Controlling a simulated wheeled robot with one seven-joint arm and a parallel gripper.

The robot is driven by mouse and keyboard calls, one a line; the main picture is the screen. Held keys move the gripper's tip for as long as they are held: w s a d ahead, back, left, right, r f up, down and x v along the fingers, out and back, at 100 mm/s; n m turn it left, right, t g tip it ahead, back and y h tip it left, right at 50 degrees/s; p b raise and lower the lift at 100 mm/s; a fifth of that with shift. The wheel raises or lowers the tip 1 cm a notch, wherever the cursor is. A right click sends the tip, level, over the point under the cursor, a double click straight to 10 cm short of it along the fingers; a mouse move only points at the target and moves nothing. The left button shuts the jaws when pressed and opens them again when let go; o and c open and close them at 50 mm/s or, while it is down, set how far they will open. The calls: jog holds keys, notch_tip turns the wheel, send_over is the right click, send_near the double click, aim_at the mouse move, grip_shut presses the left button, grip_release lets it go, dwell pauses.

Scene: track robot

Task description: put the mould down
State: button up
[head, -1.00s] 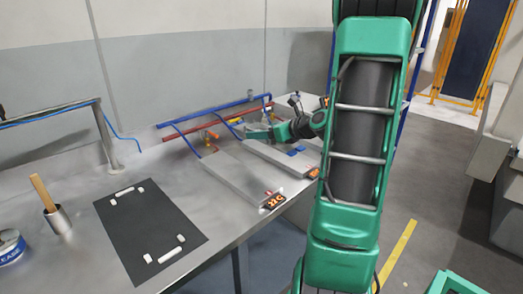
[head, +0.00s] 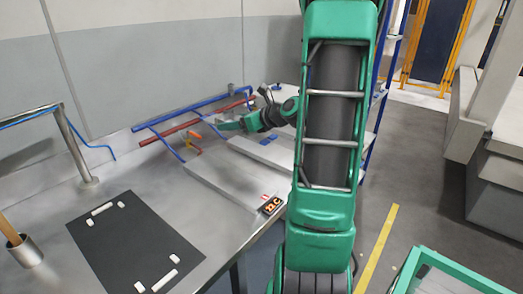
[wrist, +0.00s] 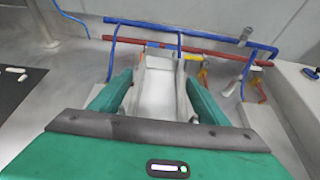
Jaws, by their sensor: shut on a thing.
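My gripper (head: 228,125) is over the far part of the bench, above the flat grey slabs, seen from the side and partly hidden by my arm. In the wrist view its two green fingers (wrist: 160,88) point away from me, with a pale grey-white piece (wrist: 160,98) between them. They are shut on this piece, which I take to be the mould. Its full outline is hidden by the fingers and the gripper body. I cannot tell how far it is above the slab or whether it touches. A black mat (head: 132,243) with white corner pieces lies at left.
A grey slab (head: 225,178) with a lit display (head: 271,205) sits at the bench edge; a second slab (head: 262,150) is partly behind my arm. Blue pipes (head: 190,108) and red pipes (head: 180,133) run along the back. A metal cup (head: 25,251) stands left.

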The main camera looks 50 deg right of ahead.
jog(key=shift+a, duration=0.1)
send_over(265, 148)
notch_tip(265, 148, down, 7)
jog(key=shift+a, duration=0.15)
jog(key=shift+f, duration=1.95)
jog(key=o, duration=1.7)
jog(key=v, duration=1.2)
jog(key=shift+f, duration=0.1)
jog(key=shift+s, duration=0.1)
